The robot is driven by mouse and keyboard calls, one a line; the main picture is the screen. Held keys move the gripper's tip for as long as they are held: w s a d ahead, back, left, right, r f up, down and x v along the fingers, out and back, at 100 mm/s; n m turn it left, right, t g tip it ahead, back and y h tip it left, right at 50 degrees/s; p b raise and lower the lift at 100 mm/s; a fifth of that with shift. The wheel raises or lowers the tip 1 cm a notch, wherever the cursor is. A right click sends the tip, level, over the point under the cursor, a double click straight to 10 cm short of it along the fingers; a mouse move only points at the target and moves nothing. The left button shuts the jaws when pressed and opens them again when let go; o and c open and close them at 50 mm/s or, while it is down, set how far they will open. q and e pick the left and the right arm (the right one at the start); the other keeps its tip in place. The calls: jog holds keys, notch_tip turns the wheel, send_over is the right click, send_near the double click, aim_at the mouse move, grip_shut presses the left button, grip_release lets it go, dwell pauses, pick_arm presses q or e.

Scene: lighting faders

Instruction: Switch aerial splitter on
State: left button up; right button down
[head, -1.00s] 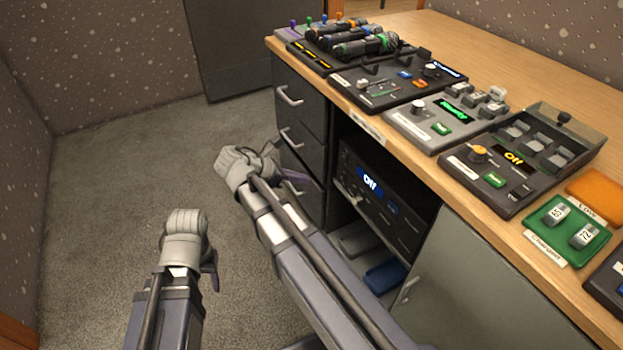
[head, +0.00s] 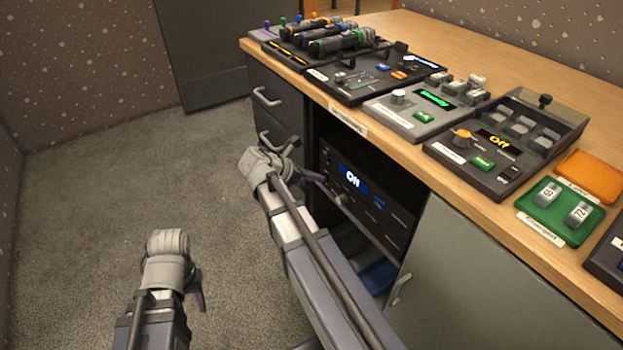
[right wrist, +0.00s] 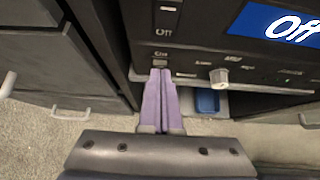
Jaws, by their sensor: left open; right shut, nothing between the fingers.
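A black unit (head: 372,206) with a lit blue display reading "Off" sits in the open bay under the desk. Its display also shows large in the right wrist view (right wrist: 285,22). At the unit's left side that view shows small controls labelled "Off" and "On" (right wrist: 161,55). My right gripper (right wrist: 160,73) is shut and empty, its purple fingertips just below or at the "On" label; contact cannot be told. In the head view the right gripper (head: 314,177) is at the unit's left front edge. My left gripper (head: 198,290) is open and empty over the carpet.
A grey knob (right wrist: 219,76) sticks out to the right of my right fingertips. Drawers with handles (head: 267,97) stand left of the bay, a grey cabinet door (head: 470,270) right of it. A blue thing (right wrist: 207,101) lies below the unit. Control panels (head: 425,110) cover the desk's near side.

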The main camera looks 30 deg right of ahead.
jog(key=shift+d+r, duration=0.25)
jog(key=shift+d, duration=0.15)
jog(key=shift+a+f, duration=0.1)
jog(key=shift+r+p, duration=0.8)
jog(key=shift+p, duration=0.15)
